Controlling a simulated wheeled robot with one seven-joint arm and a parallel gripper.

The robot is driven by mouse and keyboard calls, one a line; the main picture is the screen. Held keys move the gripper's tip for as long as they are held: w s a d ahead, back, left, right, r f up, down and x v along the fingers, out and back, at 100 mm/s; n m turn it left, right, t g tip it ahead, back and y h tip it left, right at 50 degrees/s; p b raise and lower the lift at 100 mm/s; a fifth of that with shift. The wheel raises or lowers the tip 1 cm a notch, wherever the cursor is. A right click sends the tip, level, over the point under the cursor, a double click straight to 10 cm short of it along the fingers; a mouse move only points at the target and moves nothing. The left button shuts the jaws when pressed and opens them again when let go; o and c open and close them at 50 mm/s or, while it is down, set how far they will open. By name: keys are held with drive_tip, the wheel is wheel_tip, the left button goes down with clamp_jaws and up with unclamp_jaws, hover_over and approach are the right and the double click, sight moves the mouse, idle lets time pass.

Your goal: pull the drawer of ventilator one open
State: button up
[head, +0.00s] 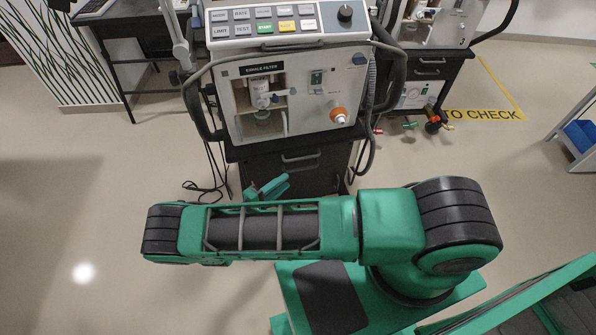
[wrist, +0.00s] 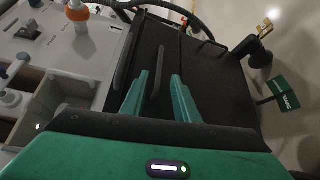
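A ventilator (head: 300,90) stands in front of me in the head view, on a dark cabinet. The cabinet's upper drawer handle (head: 300,158) shows, and its drawer front looks closed. My gripper (head: 268,187) is low in front of the cabinet, its lower part hidden behind my arm. In the wrist view, the two green fingers (wrist: 160,85) are apart with nothing clamped. A dark bar handle (wrist: 160,62) lies between them in the picture; I cannot tell whether they reach around it. A second handle (wrist: 123,62) lies left of the left finger.
Hoses and cables hang beside the cabinet. A dark table (head: 125,30) is at back left. A rack with a blue bin (head: 580,134) is at far right. The left floor is clear.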

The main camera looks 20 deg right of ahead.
drive_tip(key=r+x, duration=0.1)
drive_tip(key=x, duration=0.7)
drive_tip(key=shift+w+d+f, duration=0.15)
drive_tip(key=shift+d+f, duration=0.2)
drive_tip(key=shift+f, duration=0.2)
clamp_jaws()
